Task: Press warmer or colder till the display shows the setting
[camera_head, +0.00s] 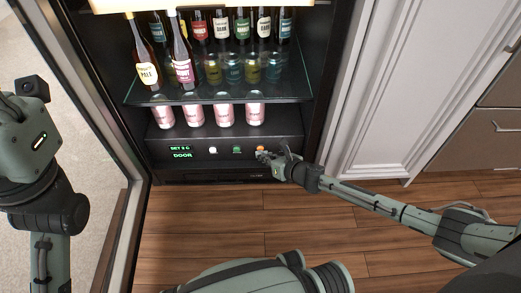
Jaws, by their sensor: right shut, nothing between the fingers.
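The dark control panel (200,162) runs along the bottom of the open bottle fridge. Its display (181,152) glows green with a line that looks like "SET 3 C", though the digit is small and unsure, and "DOOR" below. To its right are a white button (213,151), a green button (236,149) and an orange button (260,148). My right gripper (262,156) is shut and empty, its tip at the orange button and partly covering it. I cannot tell whether it touches. My left arm shows at the left edge, its gripper out of view.
The open door's frame (128,205) stands at the left. A white cabinet door (385,90) is at the right. Wooden floor (225,215) lies in front.

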